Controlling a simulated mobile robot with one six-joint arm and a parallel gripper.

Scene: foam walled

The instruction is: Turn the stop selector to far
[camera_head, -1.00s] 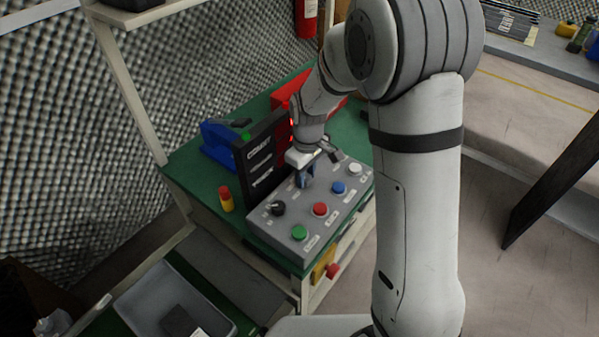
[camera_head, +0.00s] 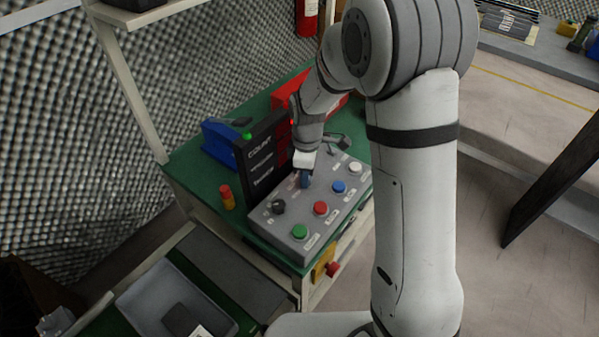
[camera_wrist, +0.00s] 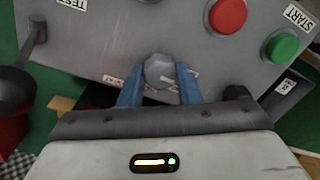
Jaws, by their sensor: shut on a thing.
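The grey control box (camera_head: 325,215) lies on the green bench top. My gripper (camera_head: 304,181) points down at its back middle part. In the wrist view my blue fingers (camera_wrist: 160,84) are shut on a grey rounded knob (camera_wrist: 158,68), one on each side; this appears to be the stop selector. Small white labels (camera_wrist: 112,80) lie beside it, too tilted and partly covered to read. A thin white mark shows on or beside the knob. In the head view my gripper hides the knob.
A black knob (camera_head: 278,207), green button (camera_head: 299,231), red button (camera_head: 320,208), blue button (camera_head: 339,187) and white button (camera_head: 354,168) surround it on the box. A dark display panel (camera_head: 262,160) stands close behind. A black ball-ended lever (camera_wrist: 14,86) shows at left in the wrist view.

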